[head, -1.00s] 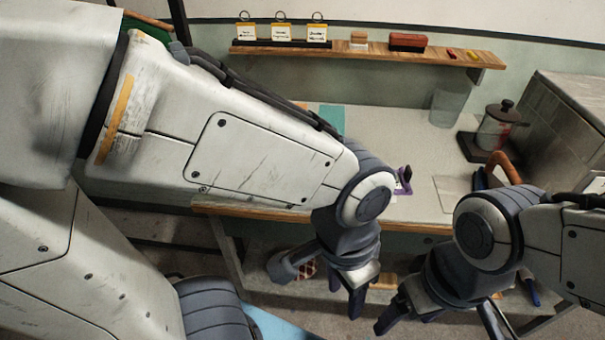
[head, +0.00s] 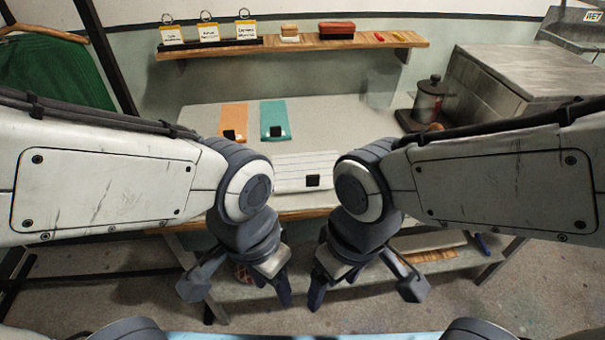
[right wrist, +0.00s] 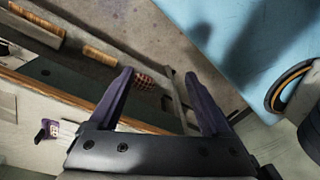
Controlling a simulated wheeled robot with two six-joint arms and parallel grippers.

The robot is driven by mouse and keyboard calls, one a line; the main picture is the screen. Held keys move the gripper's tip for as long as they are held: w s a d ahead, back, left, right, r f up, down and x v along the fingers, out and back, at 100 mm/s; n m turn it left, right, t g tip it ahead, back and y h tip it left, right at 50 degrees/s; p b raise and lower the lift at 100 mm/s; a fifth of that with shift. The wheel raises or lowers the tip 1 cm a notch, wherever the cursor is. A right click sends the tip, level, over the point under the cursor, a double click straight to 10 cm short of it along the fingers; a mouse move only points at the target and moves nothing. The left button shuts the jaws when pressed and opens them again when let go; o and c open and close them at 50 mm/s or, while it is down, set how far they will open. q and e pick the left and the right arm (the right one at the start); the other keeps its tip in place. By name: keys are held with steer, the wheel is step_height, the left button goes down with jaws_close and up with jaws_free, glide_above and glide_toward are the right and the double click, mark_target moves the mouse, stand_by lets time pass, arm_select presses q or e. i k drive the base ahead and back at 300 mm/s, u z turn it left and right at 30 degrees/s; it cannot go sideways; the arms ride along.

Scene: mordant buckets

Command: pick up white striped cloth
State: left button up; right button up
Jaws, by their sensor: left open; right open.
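The white striped cloth (head: 293,178) lies flat on the table with a small black square on it. It shows in the gap between my two arms, which hide parts of its sides. My left gripper (head: 238,292) is open and empty in front of the table's front edge, lower left of the cloth. My right gripper (head: 365,292) is open and empty, lower right of the cloth. In the right wrist view the right fingers (right wrist: 160,82) are spread with nothing between them. I cannot make out the white cloth there.
An orange cloth (head: 233,118) and a teal cloth (head: 274,112) lie farther back on the table (head: 330,115). A lidded pot (head: 429,98) stands at the right by a grey box. A shelf (head: 375,42) runs along the wall. A low shelf lies beneath the table.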

mark_target(309, 171)
steer(key=u, duration=2.15)
steer(key=i, duration=1.1)
steer(key=z, duration=2.55)
